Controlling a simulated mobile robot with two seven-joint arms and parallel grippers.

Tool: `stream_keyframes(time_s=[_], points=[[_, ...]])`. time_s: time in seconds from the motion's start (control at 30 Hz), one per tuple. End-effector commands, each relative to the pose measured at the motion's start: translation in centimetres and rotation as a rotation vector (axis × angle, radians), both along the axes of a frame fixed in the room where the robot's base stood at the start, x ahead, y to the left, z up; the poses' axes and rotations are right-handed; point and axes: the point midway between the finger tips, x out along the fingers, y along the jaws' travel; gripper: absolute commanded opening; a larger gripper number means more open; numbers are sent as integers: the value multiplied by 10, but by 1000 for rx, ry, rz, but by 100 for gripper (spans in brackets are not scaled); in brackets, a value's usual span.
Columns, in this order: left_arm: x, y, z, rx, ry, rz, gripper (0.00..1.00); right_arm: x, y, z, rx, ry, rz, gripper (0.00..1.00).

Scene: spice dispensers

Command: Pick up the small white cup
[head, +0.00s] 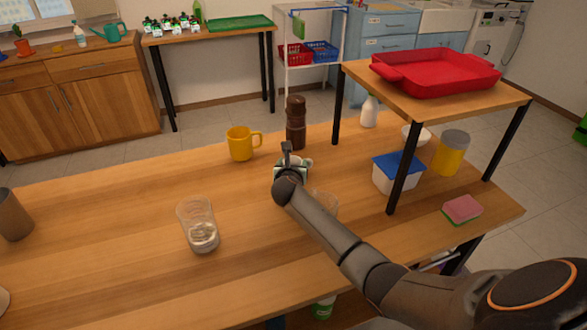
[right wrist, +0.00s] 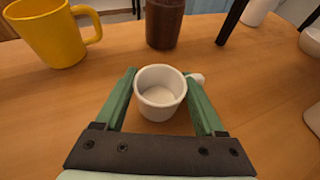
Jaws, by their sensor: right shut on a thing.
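The small white cup (right wrist: 160,93) stands upright between the green fingers of my right gripper (right wrist: 160,88) in the right wrist view, its handle to the right. The gripper is shut on the cup from both sides. In the head view the right gripper (head: 291,165) is over the middle of the table, and the cup (head: 307,161) is mostly hidden behind it. I cannot tell whether the cup touches the table. My left gripper is not in view.
A yellow mug (head: 240,144) and a brown pepper mill (head: 295,124) stand just beyond. A clear glass (head: 198,225) stands at left front. A raised shelf with a red tray (head: 435,72) is at the right, over a blue-lidded box (head: 397,174). The table's left middle is clear.

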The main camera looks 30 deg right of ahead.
Motion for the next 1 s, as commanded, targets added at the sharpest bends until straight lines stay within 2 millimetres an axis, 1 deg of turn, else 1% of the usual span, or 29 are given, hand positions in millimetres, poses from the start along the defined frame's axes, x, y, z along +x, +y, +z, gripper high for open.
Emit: stream_keyframes(time_s=[0.03, 0.1, 0.33, 0.47, 0.57, 0.67, 0.77, 1.0], points=[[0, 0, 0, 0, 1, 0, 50, 0, 0, 0, 1, 1, 0, 11], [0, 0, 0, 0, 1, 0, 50, 0, 0, 0, 0, 0, 0, 4], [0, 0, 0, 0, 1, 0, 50, 0, 0, 1, 0, 0, 0, 4], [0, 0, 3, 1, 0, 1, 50, 0, 0, 7, -1, -2, 0, 4], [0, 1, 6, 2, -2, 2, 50, 0, 0, 18, -2, -4, 0, 4], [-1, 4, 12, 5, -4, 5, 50, 1, -1, 36, -3, -6, 1, 4], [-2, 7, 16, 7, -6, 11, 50, -10, 5, 48, -1, -3, 2, 4], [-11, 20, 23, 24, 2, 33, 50, -45, 23, 96, -1, -4, 4, 4]])
